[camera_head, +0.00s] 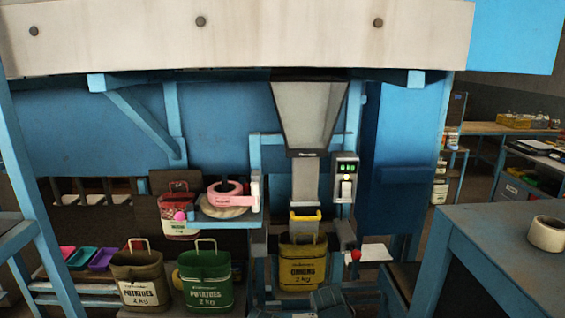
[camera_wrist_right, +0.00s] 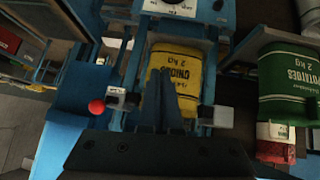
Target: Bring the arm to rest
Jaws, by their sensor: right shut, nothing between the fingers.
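My right gripper (camera_wrist_right: 160,104) is shut and empty in the right wrist view, its dark fingers together. Its tips overlap the lower part of a yellow onions sack (camera_wrist_right: 180,65) in that picture; I cannot tell whether they touch it. In the head view the yellow sack (camera_head: 302,264) stands upright under the sewing and filling station's chute. A dark blue shape low in front of it may be part of my right arm. My left gripper is not in view.
Green (camera_head: 205,277) and brown (camera_head: 138,280) potato sacks stand to the left. A red knob (camera_head: 355,255) sits right of the yellow sack. A metal hopper (camera_head: 308,112) hangs above it. A blue-framed table (camera_head: 500,235) with a tape roll (camera_head: 547,234) stands at right.

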